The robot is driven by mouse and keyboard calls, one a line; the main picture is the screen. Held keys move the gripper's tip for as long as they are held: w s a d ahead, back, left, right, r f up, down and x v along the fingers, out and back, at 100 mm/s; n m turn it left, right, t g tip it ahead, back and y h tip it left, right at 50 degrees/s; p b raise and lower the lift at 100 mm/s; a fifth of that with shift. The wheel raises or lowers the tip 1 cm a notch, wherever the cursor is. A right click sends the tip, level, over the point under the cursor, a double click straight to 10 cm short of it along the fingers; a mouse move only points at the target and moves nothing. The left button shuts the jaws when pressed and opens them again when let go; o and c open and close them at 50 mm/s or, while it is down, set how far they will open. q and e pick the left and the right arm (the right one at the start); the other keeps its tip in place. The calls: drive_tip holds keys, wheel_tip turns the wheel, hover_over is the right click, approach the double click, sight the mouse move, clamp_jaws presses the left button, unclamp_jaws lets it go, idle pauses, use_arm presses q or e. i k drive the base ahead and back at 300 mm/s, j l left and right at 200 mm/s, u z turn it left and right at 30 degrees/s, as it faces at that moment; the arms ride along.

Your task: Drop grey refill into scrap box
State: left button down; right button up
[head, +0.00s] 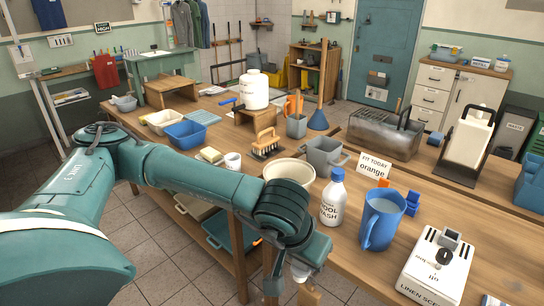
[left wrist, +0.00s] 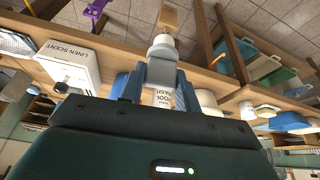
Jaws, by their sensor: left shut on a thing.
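My left arm reaches across the table's front edge in the head view, and its gripper (head: 300,274) points down there, mostly hidden by the wrist. In the left wrist view my left gripper (left wrist: 164,92) is shut on a grey piece (left wrist: 163,65), which looks like the grey refill. A pale neck and a tan part show past it; whether these belong to it I cannot tell. A white linen scent unit (head: 436,268) stands at the front right, with a grey part and a black knob on top. No box is readably marked as scrap. My right gripper is out of view.
A wool wash bottle (head: 333,198), a blue jug (head: 382,222), a cream bowl (head: 289,173) and a grey open container (head: 326,155) stand near the arm. A sign (head: 373,166) reads "Fit today orange". Tiled floor (head: 180,262) lies before the table.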

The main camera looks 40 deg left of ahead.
sight(317, 168)
drive_tip(key=u, duration=0.8)
drive_tip(key=i+j, duration=0.55)
drive_tip(key=j, duration=0.25)
drive_tip(key=j+z, duration=0.1)
drive_tip(key=z, duration=0.25)
drive_tip(key=i+j+z, duration=0.1)
drive_tip(key=z, duration=0.3)
drive_tip(key=j+z, duration=0.15)
drive_tip(key=z, duration=0.2)
drive_tip(key=i+z, duration=0.5)
drive_tip(key=i+l, duration=0.05)
